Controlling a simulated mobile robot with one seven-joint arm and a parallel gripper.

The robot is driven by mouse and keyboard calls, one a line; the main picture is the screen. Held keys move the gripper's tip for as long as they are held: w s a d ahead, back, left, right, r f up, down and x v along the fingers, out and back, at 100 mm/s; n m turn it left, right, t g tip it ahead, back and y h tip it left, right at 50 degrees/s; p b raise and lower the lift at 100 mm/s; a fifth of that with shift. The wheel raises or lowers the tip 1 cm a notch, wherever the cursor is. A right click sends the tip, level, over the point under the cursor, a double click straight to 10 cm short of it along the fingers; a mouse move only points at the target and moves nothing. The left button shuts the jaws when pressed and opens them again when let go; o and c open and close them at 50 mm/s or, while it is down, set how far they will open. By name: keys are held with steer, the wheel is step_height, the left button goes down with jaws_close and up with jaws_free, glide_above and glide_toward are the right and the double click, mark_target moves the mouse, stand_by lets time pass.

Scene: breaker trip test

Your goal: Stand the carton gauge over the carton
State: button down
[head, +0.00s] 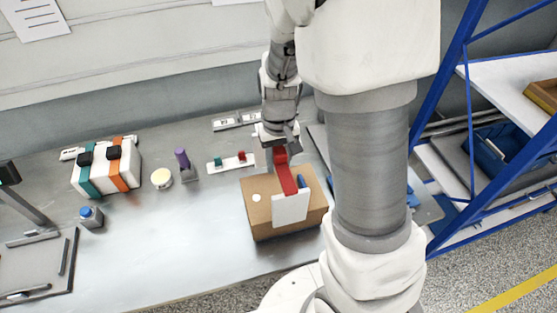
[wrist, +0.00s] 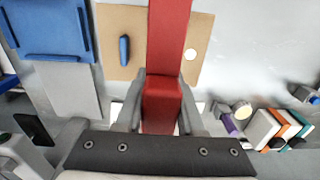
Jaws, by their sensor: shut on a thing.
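The brown carton (head: 262,217) stands on the grey bench, with a white round spot and a small blue bar on its top. It also shows in the wrist view (wrist: 112,22). The red carton gauge (head: 286,178) runs across the carton's top from back to front. A white panel (head: 290,208) shows at its front end; I cannot tell whether it belongs to the gauge. My gripper (head: 277,148) is at the carton's back edge. In the wrist view it is shut on the red gauge (wrist: 168,40). Whether the gauge touches the carton or the bench is hidden.
Left of the carton are a small base with green and red blocks (head: 232,161), a purple-topped stand (head: 183,161), a round cream piece (head: 161,179) and a strapped white box (head: 105,177). A blue-framed shelf (head: 462,120) stands right.

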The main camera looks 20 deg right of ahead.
mark_target(281, 151)
steer(key=shift+f+b, duration=4.2)
steer(key=shift+f, duration=1.05)
steer(key=shift+s+a+f+b, duration=0.1)
steer(key=shift+s+f+b, duration=0.25)
steer(key=shift+f+b, duration=0.4)
steer(key=shift+s+f+b, duration=0.35)
steer(key=shift+f+b, duration=0.3)
steer(key=shift+f, duration=0.05)
steer(key=shift+c, duration=2.2)
jaws_free()
steer(key=r, duration=0.2)
steer(key=w+r+p, duration=0.1)
steer(key=r, duration=0.1)
steer(key=shift+w, duration=0.15)
steer(key=shift+t, duration=0.3)
steer(key=r, duration=0.5)
steer(key=r+p, duration=0.1)
steer(key=r, duration=0.5)
steer(key=s+r+p, duration=0.1)
steer(key=r, duration=0.4)
steer(key=shift+d+r, duration=0.2)
steer(key=shift+r, duration=0.1)
